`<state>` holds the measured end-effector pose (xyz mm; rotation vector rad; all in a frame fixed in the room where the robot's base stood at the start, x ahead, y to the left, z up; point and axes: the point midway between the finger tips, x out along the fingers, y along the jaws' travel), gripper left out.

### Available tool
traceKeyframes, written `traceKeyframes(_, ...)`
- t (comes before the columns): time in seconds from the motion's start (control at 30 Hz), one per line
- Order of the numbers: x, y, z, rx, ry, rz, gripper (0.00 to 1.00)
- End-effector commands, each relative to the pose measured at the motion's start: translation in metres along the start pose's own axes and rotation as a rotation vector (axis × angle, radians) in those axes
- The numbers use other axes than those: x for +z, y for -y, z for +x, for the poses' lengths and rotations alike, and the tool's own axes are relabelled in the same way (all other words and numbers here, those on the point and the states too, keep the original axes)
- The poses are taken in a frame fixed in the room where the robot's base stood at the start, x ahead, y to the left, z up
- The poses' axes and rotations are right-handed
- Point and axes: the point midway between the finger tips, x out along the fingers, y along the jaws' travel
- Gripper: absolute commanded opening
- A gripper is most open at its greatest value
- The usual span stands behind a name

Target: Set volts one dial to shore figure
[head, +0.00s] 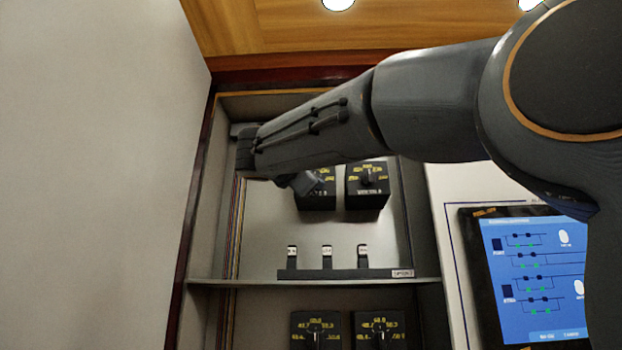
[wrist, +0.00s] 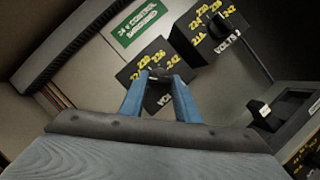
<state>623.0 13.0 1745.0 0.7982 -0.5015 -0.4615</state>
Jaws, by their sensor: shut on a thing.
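Two black dial boxes with yellow figures sit side by side in the upper compartment. My gripper (wrist: 159,78) is shut on the knob (wrist: 160,72) of the left dial box (wrist: 131,72). In the head view my gripper (head: 306,184) covers part of this left box (head: 318,200). Its figures 230, 236 and 242 show in the wrist view; the lower ones, the end of its VOLTS label and the knob's pointing are hidden or unclear. The right dial box (head: 366,194), also marked VOLTS, is free of my gripper; it shows in the wrist view (wrist: 208,45).
Below is a strip with three switches (head: 327,252), above a shelf (head: 250,281). Two more dials (head: 315,330) (head: 377,329) sit under the shelf. A blue screen (head: 535,275) stands at right; its small text is unreadable. A green sign (wrist: 141,22) is above the gripped dial.

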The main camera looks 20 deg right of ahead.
Motion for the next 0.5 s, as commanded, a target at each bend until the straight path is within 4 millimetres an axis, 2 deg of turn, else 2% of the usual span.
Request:
traceKeyframes(0.13, -0.0001, 0.0, -0.0001, 0.0, 0.0, 0.001, 0.07)
traceKeyframes(0.17, 0.0, 0.0, -0.0001, 0.0, 0.0, 0.001, 0.32)
traceKeyframes(0.27, 0.0, 0.0, 0.0, 0.0, 0.0, 0.001, 0.47)
traceKeyframes(0.5, 0.0001, 0.0, -0.0001, -0.001, 0.0, 0.001, 0.47)
